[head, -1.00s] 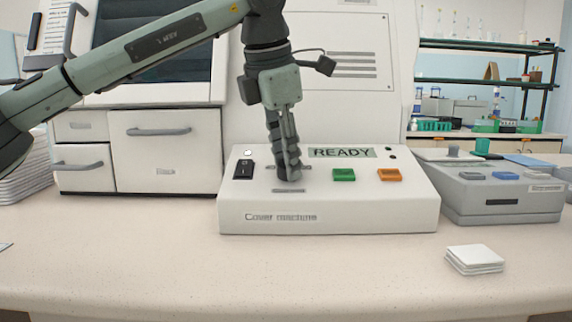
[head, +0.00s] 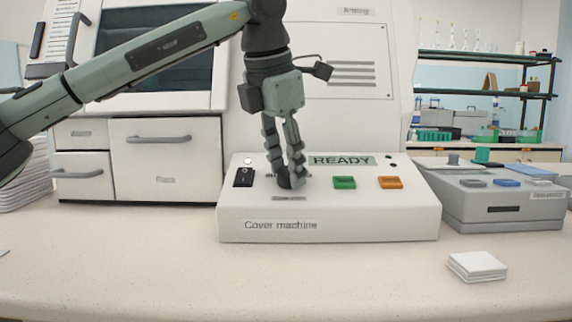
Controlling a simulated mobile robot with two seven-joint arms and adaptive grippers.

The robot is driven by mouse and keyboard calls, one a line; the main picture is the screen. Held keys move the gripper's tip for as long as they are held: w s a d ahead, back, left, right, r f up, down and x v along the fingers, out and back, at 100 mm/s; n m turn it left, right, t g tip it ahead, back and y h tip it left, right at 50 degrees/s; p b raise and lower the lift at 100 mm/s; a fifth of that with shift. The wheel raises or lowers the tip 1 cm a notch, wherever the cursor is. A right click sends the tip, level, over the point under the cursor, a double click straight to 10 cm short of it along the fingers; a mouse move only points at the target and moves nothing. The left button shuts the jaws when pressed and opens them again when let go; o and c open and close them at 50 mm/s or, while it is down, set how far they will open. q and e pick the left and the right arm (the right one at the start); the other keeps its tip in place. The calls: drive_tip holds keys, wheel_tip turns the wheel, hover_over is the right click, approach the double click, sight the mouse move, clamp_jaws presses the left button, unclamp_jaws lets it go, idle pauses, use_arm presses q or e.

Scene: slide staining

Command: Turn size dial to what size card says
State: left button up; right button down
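The white cover machine (head: 330,228) stands on the bench, and its display (head: 342,161) reads READY. My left gripper (head: 291,182) reaches straight down to the left part of its top panel. Its fingers close in around the dark size dial (head: 284,181), which is mostly hidden by them; its pointer and scale cannot be read. No readable size card is in view. My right gripper is not in view.
A black switch (head: 243,177) lies left of the dial; a green button (head: 344,182) and an orange button (head: 390,182) lie right. A white stack (head: 477,265) lies at front right, beside a grey device (head: 500,205).

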use_arm(q)
drive_tip(key=shift+o, duration=0.8)
drive_tip(key=v, duration=1.2)
